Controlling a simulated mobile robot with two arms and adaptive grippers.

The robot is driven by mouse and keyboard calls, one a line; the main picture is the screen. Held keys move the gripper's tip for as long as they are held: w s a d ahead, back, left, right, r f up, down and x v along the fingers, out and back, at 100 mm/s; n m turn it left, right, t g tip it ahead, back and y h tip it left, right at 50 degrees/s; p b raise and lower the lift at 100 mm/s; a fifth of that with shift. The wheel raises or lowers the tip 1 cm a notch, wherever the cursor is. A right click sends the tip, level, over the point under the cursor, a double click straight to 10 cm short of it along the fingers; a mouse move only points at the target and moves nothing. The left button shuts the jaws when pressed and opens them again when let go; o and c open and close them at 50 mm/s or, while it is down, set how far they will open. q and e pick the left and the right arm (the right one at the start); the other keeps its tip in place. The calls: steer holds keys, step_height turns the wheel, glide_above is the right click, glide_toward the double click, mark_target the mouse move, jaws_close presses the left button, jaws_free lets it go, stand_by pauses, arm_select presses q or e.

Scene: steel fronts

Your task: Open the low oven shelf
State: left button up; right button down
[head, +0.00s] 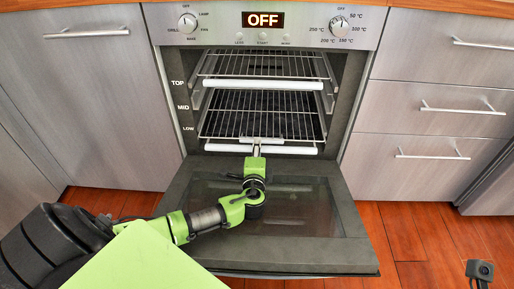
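The oven (345,70) stands open, its dark door (340,255) folded down flat toward me. The low shelf (225,125) is a wire rack with a pale front bar (298,150), beside the LOW label. It appears to sit inside the oven. My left gripper (262,141) is at the middle of this bar, at the end of the green arm reaching over the door. The fingers are too small to tell whether they are shut on the bar. A small dark part (480,270) at the lower right may belong to my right gripper; its fingers are not clear.
An upper wire rack (262,65) with a white front bar (263,84) sits above the low shelf. Steel drawers (425,105) flank the oven on the right, and a steel cabinet front (90,100) on the left. Wooden floor (400,230) is bare right of the door.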

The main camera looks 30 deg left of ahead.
stand_by(0.3)
arm_select(q)
steer(key=v, duration=1.2)
steer(key=shift+r, duration=0.1)
